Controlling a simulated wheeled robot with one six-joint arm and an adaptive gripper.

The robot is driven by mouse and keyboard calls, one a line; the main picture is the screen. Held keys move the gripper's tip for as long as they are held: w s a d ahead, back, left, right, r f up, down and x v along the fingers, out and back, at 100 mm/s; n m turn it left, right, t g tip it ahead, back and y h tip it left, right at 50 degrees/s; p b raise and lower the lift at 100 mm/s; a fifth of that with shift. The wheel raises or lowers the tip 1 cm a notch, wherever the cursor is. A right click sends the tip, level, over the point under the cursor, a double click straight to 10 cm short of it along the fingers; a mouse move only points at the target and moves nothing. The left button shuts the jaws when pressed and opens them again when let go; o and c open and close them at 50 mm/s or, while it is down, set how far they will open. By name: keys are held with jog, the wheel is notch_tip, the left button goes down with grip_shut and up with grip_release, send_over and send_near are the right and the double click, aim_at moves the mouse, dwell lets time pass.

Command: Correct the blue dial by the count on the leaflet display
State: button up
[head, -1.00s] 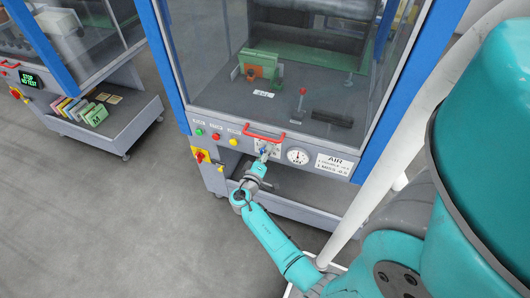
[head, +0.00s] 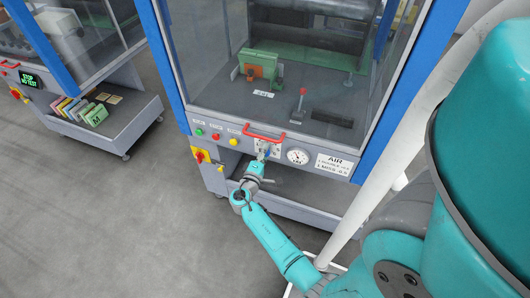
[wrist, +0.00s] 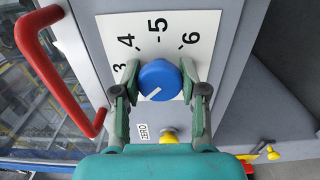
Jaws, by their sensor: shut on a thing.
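The blue dial (wrist: 158,80) is a round knob on a white scale plate (wrist: 205,28) with 3, 4, 5 and 6 visible. Its white mark points to the lower left in the wrist view; the scale there is hidden by my finger and the knob. My gripper (wrist: 160,85) has a finger on each side of the dial and is shut on it. In the head view my gripper (head: 262,155) covers most of the dial on the machine's front panel. Several coloured leaflets (head: 82,108) stand on a low shelf at the left.
A red handle (head: 264,138) sits just above the dial. A round gauge (head: 298,156) and an AIR label (head: 334,164) are to its right. Coloured buttons (head: 216,136) are to its left. A green-lettered display (head: 30,79) reads STOP NO TEST.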

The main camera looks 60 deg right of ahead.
jog(key=o, duration=1.2)
jog(key=shift+c, duration=0.2)
jog(key=shift+a, duration=0.15)
jog(key=a, duration=1.1)
jog(key=shift+s+a, duration=0.4)
jog(key=shift+s, duration=0.05)
